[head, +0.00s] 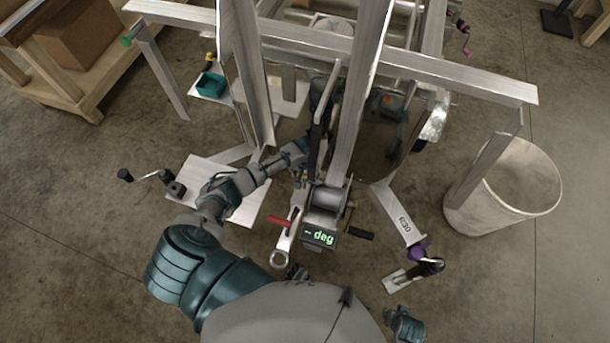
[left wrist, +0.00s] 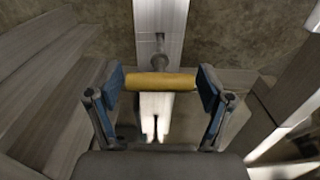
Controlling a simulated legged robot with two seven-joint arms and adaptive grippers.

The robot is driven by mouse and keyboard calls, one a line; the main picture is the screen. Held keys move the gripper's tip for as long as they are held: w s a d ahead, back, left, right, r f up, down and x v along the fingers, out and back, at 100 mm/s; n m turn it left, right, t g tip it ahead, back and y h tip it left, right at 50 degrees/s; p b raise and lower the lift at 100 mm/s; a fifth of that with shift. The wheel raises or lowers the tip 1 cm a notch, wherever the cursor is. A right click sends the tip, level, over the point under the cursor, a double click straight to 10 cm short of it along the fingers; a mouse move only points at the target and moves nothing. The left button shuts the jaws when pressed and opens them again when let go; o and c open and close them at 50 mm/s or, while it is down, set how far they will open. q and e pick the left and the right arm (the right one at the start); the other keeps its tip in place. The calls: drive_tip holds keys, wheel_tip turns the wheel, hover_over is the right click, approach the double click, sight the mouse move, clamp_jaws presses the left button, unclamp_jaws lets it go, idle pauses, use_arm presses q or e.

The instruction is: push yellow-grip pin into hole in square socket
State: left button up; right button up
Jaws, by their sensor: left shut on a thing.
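In the left wrist view, the pin's yellow grip (left wrist: 148,82) lies crosswise between the two fingers of my left gripper (left wrist: 160,83), which is shut on it. The pin's grey metal shaft (left wrist: 160,55) points away from the gripper toward a bright square metal post (left wrist: 162,18), which looks like the socket. The shaft's far end meets the post's face; I cannot tell how deep it sits. In the head view, my left arm reaches up between the trailer beams, and its gripper is largely hidden there. I cannot make out my right gripper.
Long aluminium beams (head: 362,95) flank the reach. A winch (head: 326,203) with a "deg" display (head: 319,236) stands close to my left arm. A white bin (head: 505,190) is at right, a wooden bench (head: 62,80) with a cardboard box (head: 85,35) at upper left.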

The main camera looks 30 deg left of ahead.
sight(305, 180)
use_arm(q)
drive_tip(key=shift+f+b, duration=1.65)
drive_tip(key=shift+f, duration=1.45)
use_arm(e)
drive_tip(key=shift+s+f, duration=0.25)
drive_tip(key=shift+f, duration=0.75)
drive_tip(key=shift+s+f, duration=0.25)
drive_tip(key=shift+f, duration=0.7)
drive_tip(key=shift+r, duration=0.15)
drive_tip(key=shift+w+v, duration=0.5)
drive_tip(key=shift+v, duration=2)
use_arm(q)
drive_tip(key=shift+r+p, duration=3.1)
use_arm(e)
drive_tip(key=s+f, duration=0.3)
drive_tip(key=f, duration=1.2)
drive_tip(key=shift+s+d+g, duration=0.2)
drive_tip(key=shift+s+g, duration=0.1)
drive_tip(key=shift+s, duration=0.1)
drive_tip(key=shift+f, duration=0.15)
